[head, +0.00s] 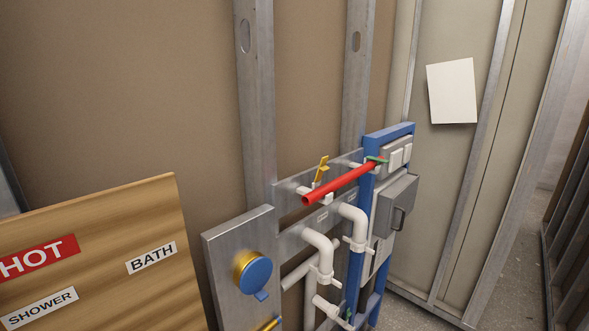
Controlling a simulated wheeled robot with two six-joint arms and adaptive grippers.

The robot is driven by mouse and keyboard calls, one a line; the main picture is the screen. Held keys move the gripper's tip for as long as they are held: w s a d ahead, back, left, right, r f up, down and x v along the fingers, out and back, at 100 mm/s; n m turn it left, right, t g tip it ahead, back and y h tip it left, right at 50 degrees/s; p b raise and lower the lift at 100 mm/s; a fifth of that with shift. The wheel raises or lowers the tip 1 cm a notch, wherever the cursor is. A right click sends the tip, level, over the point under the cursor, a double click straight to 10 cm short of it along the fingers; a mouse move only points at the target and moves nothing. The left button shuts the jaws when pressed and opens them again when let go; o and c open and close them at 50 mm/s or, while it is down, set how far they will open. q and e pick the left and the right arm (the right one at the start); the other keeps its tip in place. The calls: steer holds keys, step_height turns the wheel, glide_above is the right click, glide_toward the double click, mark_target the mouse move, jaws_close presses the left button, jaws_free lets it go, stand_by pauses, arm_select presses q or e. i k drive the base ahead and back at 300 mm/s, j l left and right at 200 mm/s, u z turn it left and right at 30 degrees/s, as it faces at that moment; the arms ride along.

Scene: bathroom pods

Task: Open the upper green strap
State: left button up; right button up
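The upper green strap (377,160) is small and sits at the far right end of a red pipe (340,184), next to the blue frame (364,215). It appears to lie across the pipe; its latch is too small to make out. A second bit of green (348,315) shows low on the blue frame, partly hidden by white pipes. A yellow strap (321,168) stands up from a white clamp near the pipe's left end. Neither of my grippers is in view.
White pipes (322,250) bend out below the red pipe. A grey box with a handle (397,217) stands right of the blue frame. A metal panel with a blue knob (256,275) and a wooden sign board (160,215) stand at the left front.

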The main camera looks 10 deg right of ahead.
mark_target(377, 160)
steer(key=l+z, duration=0.25)
steer(key=l, duration=1)
